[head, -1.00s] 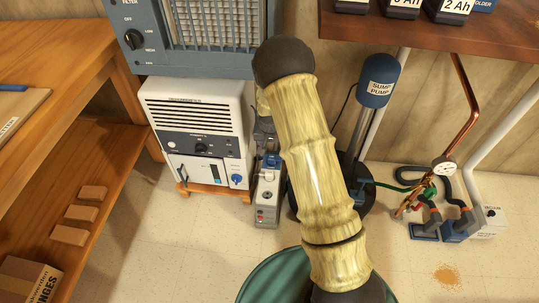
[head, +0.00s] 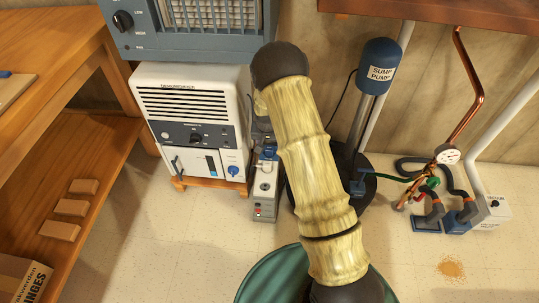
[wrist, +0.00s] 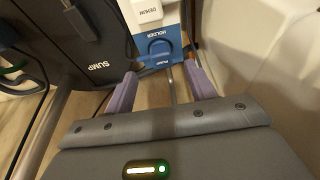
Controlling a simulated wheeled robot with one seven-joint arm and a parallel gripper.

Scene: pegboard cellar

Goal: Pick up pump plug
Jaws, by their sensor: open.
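In the wrist view my gripper (wrist: 161,84) is open, with its two purple fingers apart and no object held between them. Just beyond the fingertips is a blue holder (wrist: 172,33) with a rounded blue piece on it, which may be the pump plug; I cannot tell for sure. A small "PUMP" label sits at its near edge. A white block marked "DEHUM" (wrist: 147,11) stands behind it. In the head view my arm hides most of the gripper. A blue piece (head: 269,151) shows at the far end of a grey power strip (head: 264,196) on the floor.
A white dehumidifier (head: 190,105) stands left of the strip, and the blue sump pump (head: 379,66) stands to its right. Pipes and hoses (head: 440,190) lie farther right. A wooden shelf (head: 95,170) stands at left.

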